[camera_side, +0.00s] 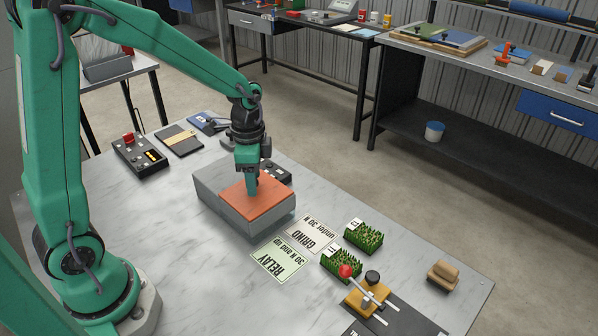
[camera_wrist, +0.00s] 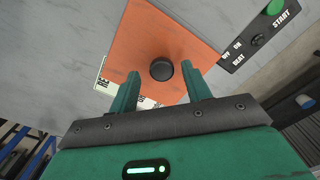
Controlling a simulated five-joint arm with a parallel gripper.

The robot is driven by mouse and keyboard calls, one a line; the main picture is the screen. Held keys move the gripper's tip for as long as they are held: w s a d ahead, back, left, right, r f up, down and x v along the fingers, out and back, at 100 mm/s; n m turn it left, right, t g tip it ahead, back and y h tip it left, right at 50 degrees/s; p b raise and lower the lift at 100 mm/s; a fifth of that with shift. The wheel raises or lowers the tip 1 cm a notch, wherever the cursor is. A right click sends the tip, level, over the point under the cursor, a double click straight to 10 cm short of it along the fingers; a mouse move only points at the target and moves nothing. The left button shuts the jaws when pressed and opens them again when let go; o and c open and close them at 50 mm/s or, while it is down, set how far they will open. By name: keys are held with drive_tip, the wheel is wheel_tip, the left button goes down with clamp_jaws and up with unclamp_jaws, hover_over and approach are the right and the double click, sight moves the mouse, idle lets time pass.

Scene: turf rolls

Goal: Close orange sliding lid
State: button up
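The orange sliding lid (camera_side: 268,203) lies on top of a grey box (camera_side: 215,188) at the middle of the table. It covers the right part of the box top, and a grey area shows to its left. In the wrist view the orange lid (camera_wrist: 150,35) carries a round black knob (camera_wrist: 162,70). My gripper (camera_side: 251,192) points down over the lid. In the wrist view its two fingers stand apart on either side of the knob, with visible gaps. My fingers hide the knob in the side view. Whether any opening shows in the box, I cannot tell.
A control box with START lettering (camera_wrist: 250,40) stands close behind the box. RELAY (camera_side: 279,259) and GRIND (camera_side: 312,236) cards lie in front, with turf pieces (camera_side: 363,237) and a red-knobbed lever device (camera_side: 366,298) to the right. A black control box (camera_side: 139,156) is at back left.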

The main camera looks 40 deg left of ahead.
drive_tip(key=shift+r, duration=3.9)
drive_tip(key=s+r+n+t, duration=0.2)
drive_tip(key=s+r+n, duration=0.1)
drive_tip(key=s, duration=0.4)
drive_tip(key=s+d+r+n+t, duration=0.1)
drive_tip(key=s+r+n+t, duration=0.2)
drive_tip(key=s+n, duration=0.3)
drive_tip(key=shift+s+d+r+t, duration=0.3)
drive_tip(key=shift+s+r, duration=0.15)
drive_tip(key=shift+s, duration=0.4)
